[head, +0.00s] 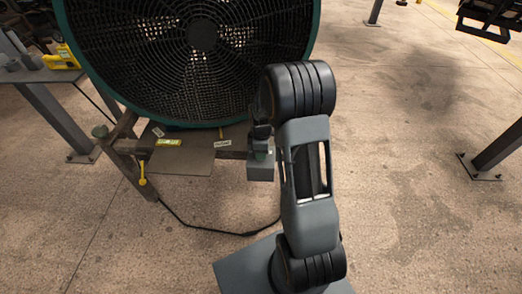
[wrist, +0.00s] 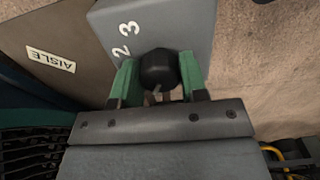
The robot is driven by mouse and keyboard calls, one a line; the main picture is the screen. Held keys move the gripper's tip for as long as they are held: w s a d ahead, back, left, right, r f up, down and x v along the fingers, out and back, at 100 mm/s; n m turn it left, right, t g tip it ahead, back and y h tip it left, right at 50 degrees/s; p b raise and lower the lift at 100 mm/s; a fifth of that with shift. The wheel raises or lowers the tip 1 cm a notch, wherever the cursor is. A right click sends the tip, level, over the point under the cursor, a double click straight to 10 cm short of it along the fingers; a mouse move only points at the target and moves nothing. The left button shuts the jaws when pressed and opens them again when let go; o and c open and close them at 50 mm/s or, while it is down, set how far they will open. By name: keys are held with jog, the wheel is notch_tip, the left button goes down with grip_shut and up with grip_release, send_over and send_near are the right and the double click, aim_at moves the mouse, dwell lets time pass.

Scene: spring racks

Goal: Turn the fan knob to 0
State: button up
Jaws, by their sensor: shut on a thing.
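The fan (head: 200,75) is a large round black grille with a green rim, on a metal stand. A grey control box (head: 260,171) sits at the stand's lower right, and its face (wrist: 185,25) fills the top middle of the wrist view. The black round fan knob (wrist: 158,69) is on that face, with the white digits 2 and 3 beside it; no 0 can be read. My gripper (wrist: 158,78) has green fingers on either side of the knob and is shut on it. In the head view my gripper (head: 261,146) is at the box, and the knob is hidden.
A label reading AISLE (wrist: 50,60) lies on the stand's plate beside the box. A black cable (head: 215,231) runs on the floor below the stand. A table with yellow items (head: 62,58) stands at the left. The floor at the right is largely open.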

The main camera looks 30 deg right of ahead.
dwell(0.5)
jog(key=o, duration=0.9)
jog(key=shift+r, duration=0.1)
notch_tip(320, 180, up, 14)
jog(key=shift+f+p, duration=0.15)
jog(key=shift+p, duration=0.95)
